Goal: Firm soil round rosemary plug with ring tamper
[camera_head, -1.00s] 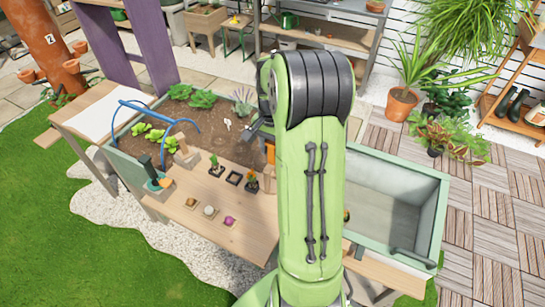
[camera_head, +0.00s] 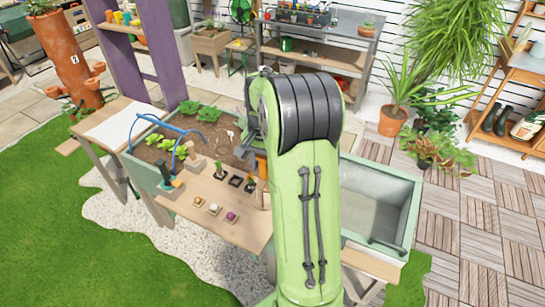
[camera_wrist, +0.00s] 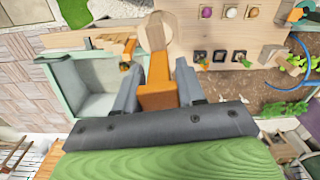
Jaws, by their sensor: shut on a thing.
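My gripper (camera_wrist: 158,70) is shut on an orange block-like part of a tool with a round, pale wooden head (camera_wrist: 155,32), likely the ring tamper. The orange part (camera_head: 262,166) also shows beside my arm in the head view; my arm hides most of the gripper there. Small black square pots stand in a row on the wooden bench (camera_wrist: 277,36). Two hold small plants, one green and upright (camera_head: 219,170); I cannot tell which is the rosemary plug. The planter's brown soil (camera_head: 222,136) lies behind the bench. The held tool is apart from the pots.
A blue hoop-shaped tube (camera_head: 170,120) arches over the planter's left part. Several small coloured items, including a purple one (camera_head: 231,216), line the bench front. A grey-green open basin (camera_head: 372,210) stands right of my arm. Leafy plants grow in the soil.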

